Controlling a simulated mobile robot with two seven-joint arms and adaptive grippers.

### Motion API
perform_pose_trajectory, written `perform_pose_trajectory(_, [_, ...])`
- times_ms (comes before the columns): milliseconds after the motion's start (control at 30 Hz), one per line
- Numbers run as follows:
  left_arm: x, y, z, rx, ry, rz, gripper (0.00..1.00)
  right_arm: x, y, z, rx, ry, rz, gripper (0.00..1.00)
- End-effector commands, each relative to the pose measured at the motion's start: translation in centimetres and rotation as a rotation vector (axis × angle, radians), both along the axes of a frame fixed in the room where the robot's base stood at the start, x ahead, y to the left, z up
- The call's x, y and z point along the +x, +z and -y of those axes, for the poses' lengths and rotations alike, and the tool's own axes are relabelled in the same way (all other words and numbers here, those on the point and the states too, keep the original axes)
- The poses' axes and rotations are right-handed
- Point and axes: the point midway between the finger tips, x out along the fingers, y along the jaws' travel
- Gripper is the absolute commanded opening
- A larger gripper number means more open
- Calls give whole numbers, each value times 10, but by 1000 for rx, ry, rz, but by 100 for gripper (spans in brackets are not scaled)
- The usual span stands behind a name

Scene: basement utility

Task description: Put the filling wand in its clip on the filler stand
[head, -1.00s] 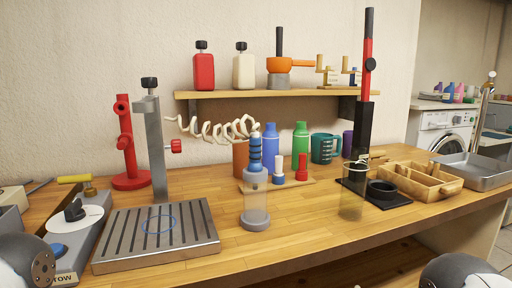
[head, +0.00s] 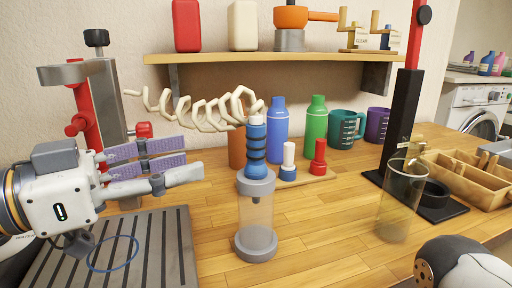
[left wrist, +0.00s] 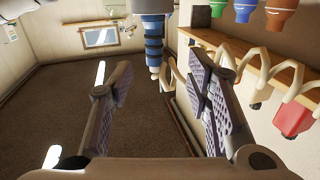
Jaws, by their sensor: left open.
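The filling wand (head: 256,150), blue with dark ridged rings, stands upright in a clear cylinder (head: 256,215) with a grey collar and base. A cream coiled hose (head: 195,110) runs from its top to the left. My left gripper (head: 192,155) is open and empty, left of the wand and apart from it, fingers pointing toward it. In the left wrist view the wand (left wrist: 154,45) shows beyond and between the open fingers (left wrist: 158,78). The filler stand's grey column (head: 108,100) is behind my left gripper, partly hidden; I cannot tell which part is the clip.
A slotted drip tray (head: 150,250) lies below my left gripper. Behind the wand are a blue bottle (head: 277,135), a green bottle (head: 316,130) and a shelf (head: 270,65). A clear tumbler (head: 400,205) stands to the right. Bare worktop (head: 315,225) lies between cylinder and tumbler.

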Motion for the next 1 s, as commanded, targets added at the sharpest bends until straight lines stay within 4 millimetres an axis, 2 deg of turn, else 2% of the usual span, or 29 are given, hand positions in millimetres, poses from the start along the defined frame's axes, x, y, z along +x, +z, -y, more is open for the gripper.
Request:
perform_pose_trajectory(167, [12,3,23,8,-5,7,45,6,9,0,0,-1,23,40])
perform_pose_trajectory(300, [28,1,46,4,-3,2,45,7,10,0,0,-1,26,40])
perform_pose_trajectory(467, [39,0,61,2,-1,0,45,8,10,0,0,-1,28,40])
perform_pose_trajectory(700, [63,0,96,0,-1,0,45,9,11,0,0,-1,34,40])
perform_pose_trajectory(967, [67,0,100,-1,1,0,45,9,11,0,0,-1,33,40])
perform_pose_trajectory(1000, [66,0,100,-1,1,0,36,9,11,0,0,-1,33,40])
